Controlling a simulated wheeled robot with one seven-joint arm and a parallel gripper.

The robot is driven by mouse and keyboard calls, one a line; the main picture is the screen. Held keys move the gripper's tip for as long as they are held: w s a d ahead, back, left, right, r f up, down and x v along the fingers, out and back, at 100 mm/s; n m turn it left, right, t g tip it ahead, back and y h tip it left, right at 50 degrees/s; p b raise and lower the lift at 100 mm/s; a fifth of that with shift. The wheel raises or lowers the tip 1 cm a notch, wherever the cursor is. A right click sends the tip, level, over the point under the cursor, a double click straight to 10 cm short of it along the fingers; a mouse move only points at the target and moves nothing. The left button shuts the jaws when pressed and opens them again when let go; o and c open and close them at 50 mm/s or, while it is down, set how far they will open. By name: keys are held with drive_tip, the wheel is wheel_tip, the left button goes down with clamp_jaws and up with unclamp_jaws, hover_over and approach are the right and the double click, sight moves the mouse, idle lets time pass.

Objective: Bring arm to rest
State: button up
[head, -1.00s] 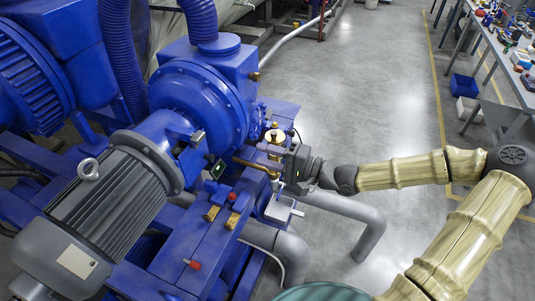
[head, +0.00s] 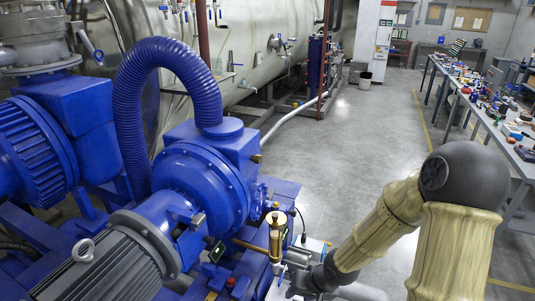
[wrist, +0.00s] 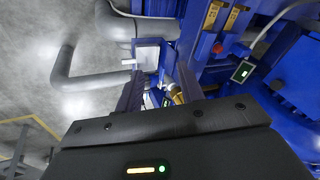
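My arm reaches in from the right in the head view, with its dark elbow raised and its pale ribbed links bent down toward the blue pump unit (head: 195,180). My gripper is low in the head view, close to the brass cylinder (head: 275,235), and its fingers are hard to make out there. In the wrist view my gripper (wrist: 160,78) has its two dark fingers apart. I see nothing held between them. A brass fitting (wrist: 177,97) shows behind the right finger; I cannot tell whether they touch.
A grey motor (head: 105,270) and a blue hose (head: 130,110) stand left. Grey pipe (wrist: 75,75) runs beside the blue frame. A cluttered workbench (head: 490,125) lines the right. Open grey floor (head: 370,125) lies between, with a large tank (head: 270,25) behind.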

drive_tip(key=s+d+r+h, duration=0.3)
drive_tip(key=s+d+r, duration=0.3)
drive_tip(key=r, duration=0.4)
drive_tip(key=shift+s+d+r+n+h, duration=0.3)
drive_tip(key=shift+s+r+h, duration=0.1)
drive_tip(key=shift+s, duration=0.3)
drive_tip(key=shift+w, duration=0.1)
drive_tip(key=shift+s, duration=0.2)
drive_tip(key=shift+w, duration=0.1)
idle(2.1)
